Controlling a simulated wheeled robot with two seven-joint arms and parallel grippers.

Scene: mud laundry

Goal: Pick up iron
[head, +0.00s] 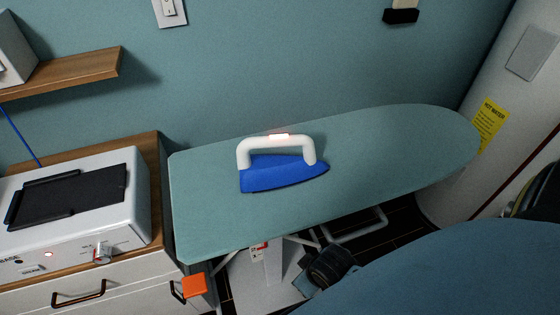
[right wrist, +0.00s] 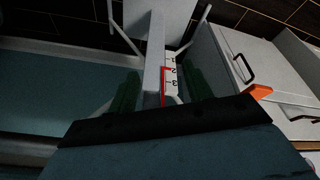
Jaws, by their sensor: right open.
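The iron (head: 284,172) has a blue body and a white handle (head: 277,143) with a small reddish glow on top. It rests on the teal ironing board (head: 400,160), a little left of its middle. My right gripper (head: 308,283) is low by the board's near edge, below and apart from the iron. In the right wrist view my right gripper (right wrist: 160,88) is open, its dark green fingers spread with nothing held. The iron does not show in that view. My left gripper is not in view.
The board's light leg carries a numbered label (right wrist: 170,80), seen beyond my right fingers. An orange piece (head: 194,286) sticks out by the wooden-topped cabinet (head: 150,261). A white machine (head: 125,215) stands on that cabinet. A white cylinder (head: 447,185) stands at the right.

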